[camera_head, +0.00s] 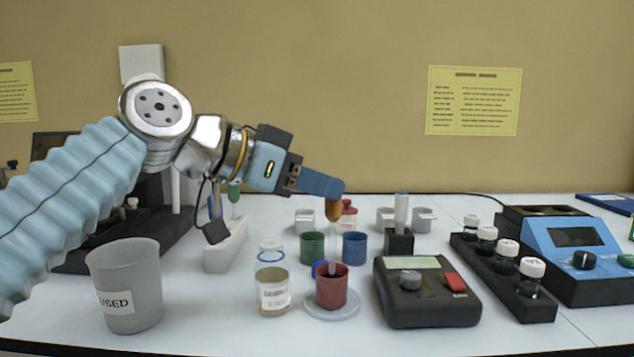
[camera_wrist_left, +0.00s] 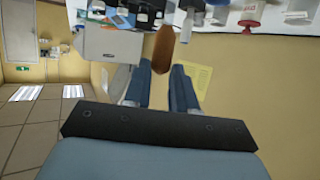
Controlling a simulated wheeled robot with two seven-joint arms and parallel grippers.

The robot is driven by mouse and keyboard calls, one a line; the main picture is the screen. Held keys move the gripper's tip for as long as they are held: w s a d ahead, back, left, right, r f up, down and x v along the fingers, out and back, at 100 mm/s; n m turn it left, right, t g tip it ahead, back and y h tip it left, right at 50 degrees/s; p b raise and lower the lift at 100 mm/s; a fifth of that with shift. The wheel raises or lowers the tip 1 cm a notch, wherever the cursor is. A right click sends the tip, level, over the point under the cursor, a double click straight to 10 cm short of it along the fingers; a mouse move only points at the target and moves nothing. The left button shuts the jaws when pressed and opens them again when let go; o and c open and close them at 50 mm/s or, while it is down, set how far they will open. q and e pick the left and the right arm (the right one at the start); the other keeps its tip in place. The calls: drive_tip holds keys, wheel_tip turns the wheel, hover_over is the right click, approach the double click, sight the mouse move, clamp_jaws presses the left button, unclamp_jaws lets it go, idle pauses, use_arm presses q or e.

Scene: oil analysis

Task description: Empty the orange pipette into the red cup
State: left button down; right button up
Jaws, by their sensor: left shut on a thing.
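The orange pipette shows as an orange bulb (camera_head: 334,210) at the fingertips of my left gripper (camera_head: 336,188). The gripper is shut on it. The bulb also shows between the two blue fingers (camera_wrist_left: 163,50) in the left wrist view. The red cup (camera_head: 332,293) stands on a pale round dish, almost straight below the bulb. A faint translucent stem appears to run down from the bulb towards the cup's mouth; I cannot tell exactly where its tip ends. Something blue shows behind the cup's rim. My right gripper is not in view.
A grey beaker marked USED (camera_head: 125,290) stands at the left, and a labelled jar (camera_head: 273,285) is beside the red cup. Green (camera_head: 312,246) and blue (camera_head: 355,247) cups stand behind. A dark scale (camera_head: 425,295) and a vial rack (camera_head: 500,285) are to the right.

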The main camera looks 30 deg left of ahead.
use_arm(q)
drive_tip(key=shift+r, duration=0.1)
wheel_tip(320, 180, up, 3)
drive_tip(key=shift+f+p, duration=0.1)
drive_tip(key=shift+p, duration=1.15)
drive_tip(key=c, duration=1.5)
unclamp_jaws()
drive_tip(key=shift+c, duration=0.9)
